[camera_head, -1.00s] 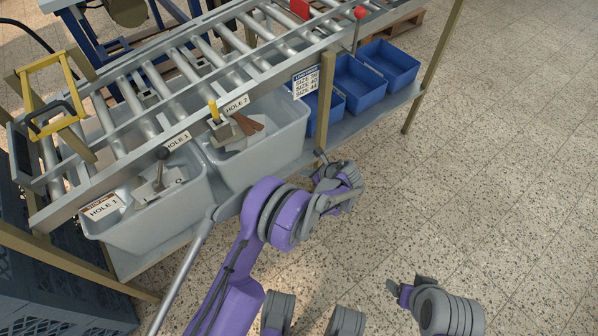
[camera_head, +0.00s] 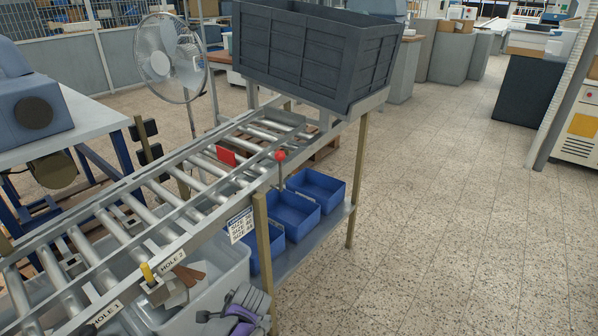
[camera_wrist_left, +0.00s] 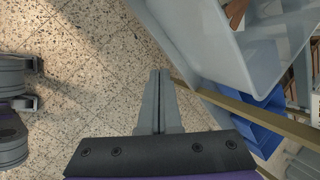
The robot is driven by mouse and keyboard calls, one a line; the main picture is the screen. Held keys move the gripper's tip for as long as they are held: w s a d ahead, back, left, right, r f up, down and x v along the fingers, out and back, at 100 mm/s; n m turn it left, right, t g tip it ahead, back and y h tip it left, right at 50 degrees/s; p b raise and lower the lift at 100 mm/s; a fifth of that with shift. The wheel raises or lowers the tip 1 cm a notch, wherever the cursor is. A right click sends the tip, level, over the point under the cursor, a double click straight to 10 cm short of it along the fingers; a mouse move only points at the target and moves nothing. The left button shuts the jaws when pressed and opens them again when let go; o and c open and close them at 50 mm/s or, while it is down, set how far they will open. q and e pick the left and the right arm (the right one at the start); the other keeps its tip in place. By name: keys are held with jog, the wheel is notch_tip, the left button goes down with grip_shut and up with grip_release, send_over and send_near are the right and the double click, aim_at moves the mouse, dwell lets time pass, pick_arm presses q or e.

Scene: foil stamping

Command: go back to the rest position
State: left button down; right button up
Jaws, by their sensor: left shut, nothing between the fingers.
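My left gripper (camera_wrist_left: 160,76) shows in the left wrist view. Its two grey fingers are together and nothing is between them. It is over the speckled floor, beside a pale grey bin (camera_wrist_left: 205,45). My right gripper cannot be identified in either current view. Grey and purple parts of my own body show at the left of the wrist view.
A roller conveyor (camera_head: 190,238) runs diagonally, with a dark crate (camera_head: 310,55) at its far end. Blue bins (camera_head: 292,215) sit on a shelf below it. A yellow-brown post (camera_head: 262,235) stands near my arm. A fan (camera_head: 170,60) stands behind. The floor at right is clear.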

pick_arm(q)
jog(key=s+r+n+t+h, duration=0.1)
jog(key=s+r+n+h, duration=0.1)
jog(key=s+n, duration=0.75)
jog(key=s+r+n+h, duration=0.2)
jog(key=s+n, duration=0.3)
jog(key=s, duration=1)
notch_tip(320, 180, up, 24)
jog(key=w+t+p, duration=0.1)
jog(key=p, duration=2)
jog(key=shift+w+r, duration=0.15)
jog(key=shift+w, duration=0.2)
pick_arm(e)
notch_tip(320, 180, up, 24)
jog(key=w+t, duration=0.1)
jog(key=shift+w, duration=0.25)
pick_arm(q)
jog(key=shift+d+m, duration=0.1)
jog(key=shift+m, duration=0.15)
